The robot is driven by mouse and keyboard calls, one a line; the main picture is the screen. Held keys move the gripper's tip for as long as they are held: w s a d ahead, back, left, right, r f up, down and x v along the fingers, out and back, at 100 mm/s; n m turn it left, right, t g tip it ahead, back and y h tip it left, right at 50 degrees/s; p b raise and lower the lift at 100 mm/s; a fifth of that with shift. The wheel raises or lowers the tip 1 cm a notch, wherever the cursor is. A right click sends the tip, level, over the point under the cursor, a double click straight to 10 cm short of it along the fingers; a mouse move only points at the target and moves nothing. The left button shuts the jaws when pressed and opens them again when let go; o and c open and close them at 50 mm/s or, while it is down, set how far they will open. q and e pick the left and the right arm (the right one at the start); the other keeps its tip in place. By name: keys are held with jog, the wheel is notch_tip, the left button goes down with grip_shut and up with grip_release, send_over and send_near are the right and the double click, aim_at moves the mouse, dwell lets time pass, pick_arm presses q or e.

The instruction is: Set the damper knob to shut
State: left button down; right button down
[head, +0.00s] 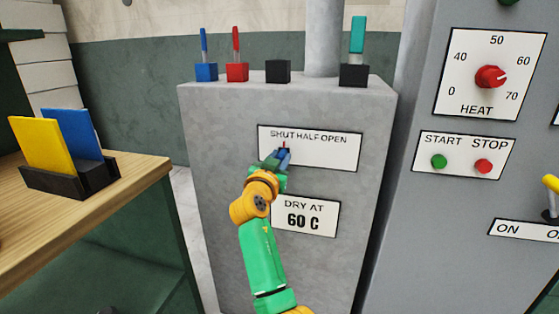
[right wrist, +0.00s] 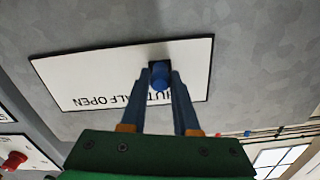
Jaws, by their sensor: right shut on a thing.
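The damper panel (head: 335,155) is a white plate marked SHUT, HALF and OPEN on the front of the grey cabinet. My right gripper (head: 284,157) is at its left part, below the word SHUT. A small red mark shows just above the fingertips. In the right wrist view the panel (right wrist: 85,75) appears upside down, and the blue round knob (right wrist: 160,76) sits between the fingertips of my right gripper (right wrist: 160,85), which is shut on it. The fingers hide part of the lettering. The exact setting of the knob is hard to tell. My left gripper is not in view.
A DRY AT 60 C sign (head: 305,217) is below the panel. Slotted blocks with coloured handles, such as the red one (head: 237,72), stand on the cabinet top (head: 310,85). A HEAT dial (head: 490,77) and START and STOP buttons are at right. A wooden table (head: 120,185) is at left.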

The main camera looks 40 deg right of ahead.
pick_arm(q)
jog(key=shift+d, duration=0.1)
pick_arm(e)
jog(key=shift+r, duration=0.1)
jog(key=c, duration=0.8)
grip_release()
jog(key=shift+w+a, duration=0.1)
jog(key=shift+c, duration=0.2)
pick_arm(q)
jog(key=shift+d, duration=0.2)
pick_arm(e)
jog(key=shift+o, duration=0.9)
jog(key=shift+w+a, duration=0.1)
jog(key=shift+w, duration=0.05)
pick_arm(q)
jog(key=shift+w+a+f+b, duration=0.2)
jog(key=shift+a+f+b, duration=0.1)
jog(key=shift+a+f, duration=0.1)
pick_arm(e)
jog(key=v, duration=0.7)
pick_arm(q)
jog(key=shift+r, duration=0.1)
